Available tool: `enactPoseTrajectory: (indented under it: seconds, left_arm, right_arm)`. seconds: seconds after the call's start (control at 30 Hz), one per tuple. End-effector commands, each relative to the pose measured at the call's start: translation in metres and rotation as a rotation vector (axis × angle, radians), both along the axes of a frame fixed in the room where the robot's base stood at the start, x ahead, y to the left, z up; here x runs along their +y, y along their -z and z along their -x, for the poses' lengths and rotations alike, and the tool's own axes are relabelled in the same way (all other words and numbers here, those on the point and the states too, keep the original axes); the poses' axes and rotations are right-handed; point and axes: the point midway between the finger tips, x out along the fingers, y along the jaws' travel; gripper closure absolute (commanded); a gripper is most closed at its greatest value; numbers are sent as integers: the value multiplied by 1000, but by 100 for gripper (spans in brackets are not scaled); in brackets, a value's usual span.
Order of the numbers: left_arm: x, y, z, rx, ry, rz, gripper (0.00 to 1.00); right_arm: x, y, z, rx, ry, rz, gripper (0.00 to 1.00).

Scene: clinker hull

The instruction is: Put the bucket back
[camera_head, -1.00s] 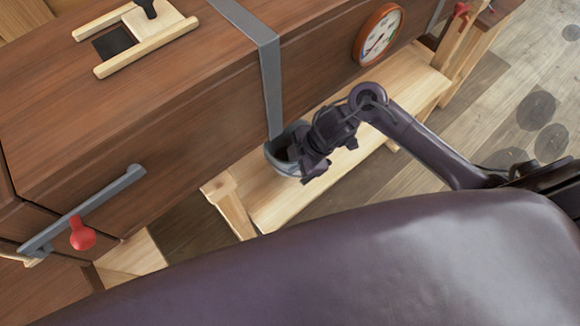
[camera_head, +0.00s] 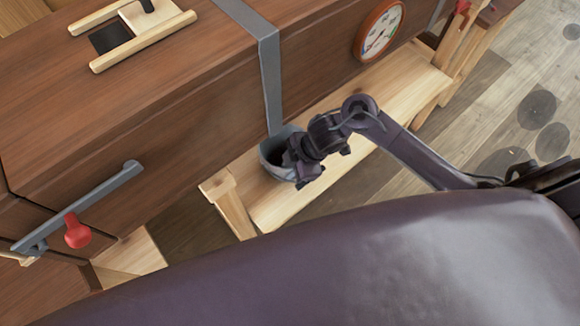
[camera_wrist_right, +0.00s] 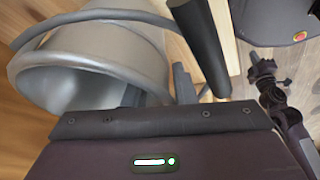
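The grey metal bucket (camera_head: 273,158) is low beside the brown plank hull, by the lower end of a grey strap, over the left end of a pale wooden bench. I cannot tell whether it rests on the bench. My right gripper (camera_head: 296,158) is at the bucket's right side, overlapping its rim. In the right wrist view, the bucket (camera_wrist_right: 85,75) lies tilted at upper left, with its open mouth and curved handle showing. The dark fingers (camera_wrist_right: 191,65) are beside it, at the handle's right end. Whether they grip the handle is unclear. My left gripper is out of view.
The hull (camera_head: 180,130) fills the left and carries the grey strap (camera_head: 268,70), a round dial (camera_head: 379,31), and a grey bar (camera_head: 90,205) with a red knob (camera_head: 77,232). The bench (camera_head: 375,105) runs along it. Grey floor is open at right.

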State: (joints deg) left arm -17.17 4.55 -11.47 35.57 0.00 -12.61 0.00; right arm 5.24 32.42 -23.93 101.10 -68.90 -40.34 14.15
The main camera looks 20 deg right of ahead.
Motion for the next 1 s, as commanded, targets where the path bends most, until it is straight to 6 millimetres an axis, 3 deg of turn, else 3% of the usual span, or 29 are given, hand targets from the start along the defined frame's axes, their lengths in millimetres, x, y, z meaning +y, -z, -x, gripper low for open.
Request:
enactPoseTrajectory:
  seconds: [0.37, 0.7, 1.0]
  left_arm:
    - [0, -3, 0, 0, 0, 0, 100]
    - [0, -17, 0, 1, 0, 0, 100]
    - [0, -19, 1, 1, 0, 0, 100]
  right_arm:
    - [-1, -7, 0, -1, -1, 0, 74]
    - [-22, -57, 9, -3, -3, 2, 74]
    - [-28, -72, 12, 0, -1, 0, 74]
